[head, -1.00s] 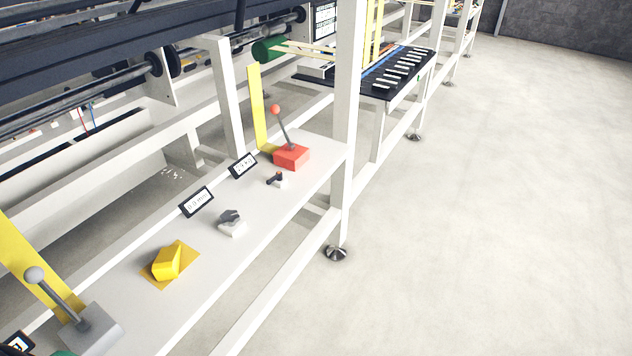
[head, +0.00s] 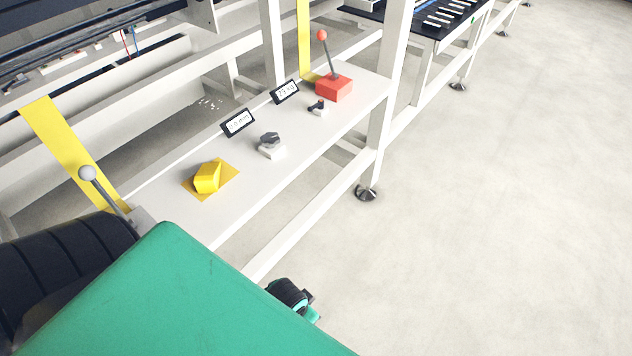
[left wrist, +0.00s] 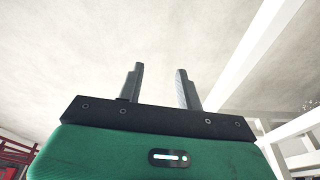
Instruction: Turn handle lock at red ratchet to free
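The red ratchet (head: 333,89) is a red box with a grey lever and a red ball knob. It stands on the white shelf at upper middle in the head view, its lever near upright. The handle lock (head: 318,107), a small dark handle on a white base, sits just in front of it. Its exact angle is too small to tell. My left gripper (left wrist: 160,68) shows in the left wrist view with its two fingers apart and nothing between them. The head view shows my green arm at lower left, well short of the lock. My right gripper is not in view.
On the shelf (head: 218,222) stand a yellow block (head: 207,177), a grey knob (head: 270,141), and two displays (head: 238,122). A grey-knobbed lever (head: 88,174) is at left, partly hidden by my arm. A white post (head: 393,70) rises beside the red ratchet. Floor at right is clear.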

